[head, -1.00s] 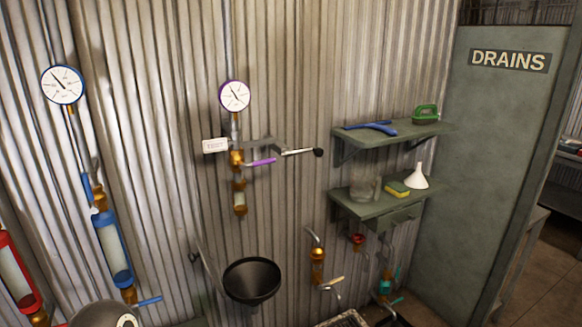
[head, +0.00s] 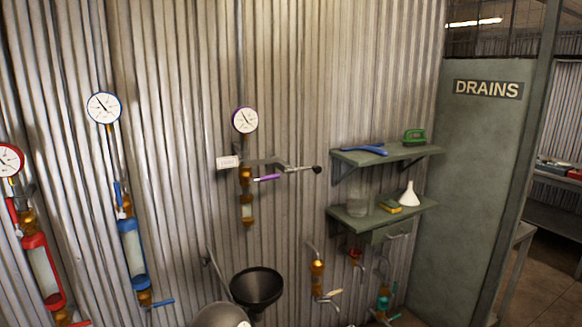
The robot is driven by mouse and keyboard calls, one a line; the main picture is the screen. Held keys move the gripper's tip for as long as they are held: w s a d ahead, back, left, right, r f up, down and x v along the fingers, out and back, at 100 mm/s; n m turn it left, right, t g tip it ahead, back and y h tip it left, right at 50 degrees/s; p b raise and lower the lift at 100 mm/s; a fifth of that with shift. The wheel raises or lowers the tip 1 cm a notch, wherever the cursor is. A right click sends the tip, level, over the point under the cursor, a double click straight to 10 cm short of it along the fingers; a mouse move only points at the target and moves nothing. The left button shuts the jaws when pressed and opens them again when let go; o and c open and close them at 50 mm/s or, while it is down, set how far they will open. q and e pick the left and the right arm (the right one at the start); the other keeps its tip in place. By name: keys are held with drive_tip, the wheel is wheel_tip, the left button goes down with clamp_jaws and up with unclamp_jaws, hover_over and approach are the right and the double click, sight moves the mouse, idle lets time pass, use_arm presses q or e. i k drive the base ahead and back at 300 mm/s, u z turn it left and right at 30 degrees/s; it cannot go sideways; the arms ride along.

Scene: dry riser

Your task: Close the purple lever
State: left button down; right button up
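The purple lever (head: 267,178) sticks out to the right, roughly level, from the brass valve (head: 246,176) on the corrugated wall. A purple-rimmed gauge (head: 245,120) is above it, and a short brass fitting with a sight glass (head: 247,212) hangs below. Neither of my grippers shows in the head view.
A black funnel (head: 256,287) is below the valve. A small white tag (head: 228,162) is to its left. Blue (head: 133,255) and red (head: 43,270) sight-glass lines stand at left. Green shelves (head: 390,153) jut out at right, beside a DRAINS panel (head: 480,180).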

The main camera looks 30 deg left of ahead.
sight(269, 178)
drive_tip(key=z, duration=0.15)
drive_tip(key=i, duration=1.15)
drive_tip(key=u, duration=0.45)
drive_tip(key=i, duration=0.85)
drive_tip(key=u, duration=0.6)
drive_tip(key=k, duration=0.85)
drive_tip(key=u, duration=0.15)
drive_tip(key=i, duration=0.85)
drive_tip(key=z, duration=0.05)
